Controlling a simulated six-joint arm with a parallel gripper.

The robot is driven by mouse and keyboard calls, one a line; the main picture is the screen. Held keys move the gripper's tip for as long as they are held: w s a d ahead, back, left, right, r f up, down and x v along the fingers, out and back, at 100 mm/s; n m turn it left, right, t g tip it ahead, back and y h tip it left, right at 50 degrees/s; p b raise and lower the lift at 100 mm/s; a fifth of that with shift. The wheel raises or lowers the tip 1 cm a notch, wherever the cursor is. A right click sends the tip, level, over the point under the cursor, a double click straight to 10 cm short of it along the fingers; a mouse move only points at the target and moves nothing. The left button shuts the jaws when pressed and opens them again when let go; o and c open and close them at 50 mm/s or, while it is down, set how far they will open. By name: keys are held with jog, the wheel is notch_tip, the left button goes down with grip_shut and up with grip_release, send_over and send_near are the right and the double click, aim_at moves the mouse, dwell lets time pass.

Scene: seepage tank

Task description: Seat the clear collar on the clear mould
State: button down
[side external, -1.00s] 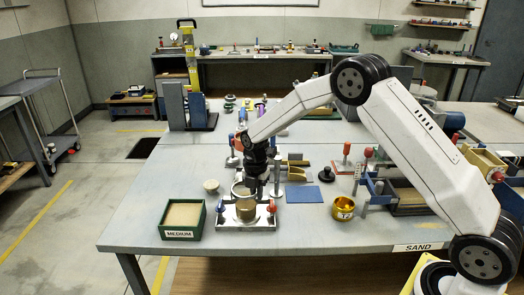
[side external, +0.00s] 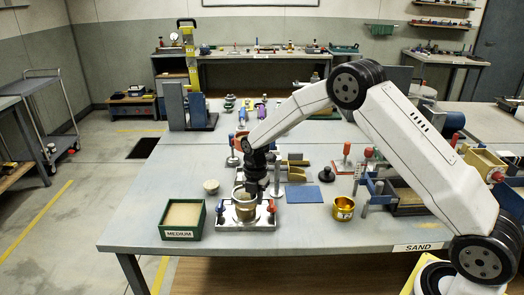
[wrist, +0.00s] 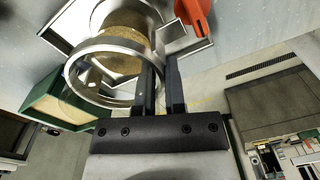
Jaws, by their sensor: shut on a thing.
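My gripper (wrist: 160,72) is shut on the rim of the clear collar (wrist: 72,76), a pale ring with a see-through middle. In the side view the collar (side external: 238,191) is at my gripper (side external: 262,192), over the upper part of the clear mould (side external: 246,212). The mould is a short cylinder with brown sand-like fill, upright on a metal base plate (side external: 230,224). In the wrist view the mould (wrist: 122,48) shows partly through and beyond the ring. I cannot tell whether collar and mould touch.
A red knob (side external: 271,206) and a blue knob (side external: 220,209) flank the mould on its plate. A green tray marked MEDIUM (side external: 163,226) stands to the left. A brass cup (side external: 343,208) and a blue mat (side external: 303,194) lie to the right.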

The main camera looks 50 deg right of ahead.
jog(key=shift+f, duration=0.4)
jog(key=shift+r, duration=0.7)
jog(key=shift+r, duration=0.35)
jog(key=shift+f, duration=1.1)
dwell(1.4)
jog(key=shift+r, duration=0.75)
jog(key=shift+r, duration=0.35)
jog(key=shift+f, duration=1.05)
dwell(1.5)
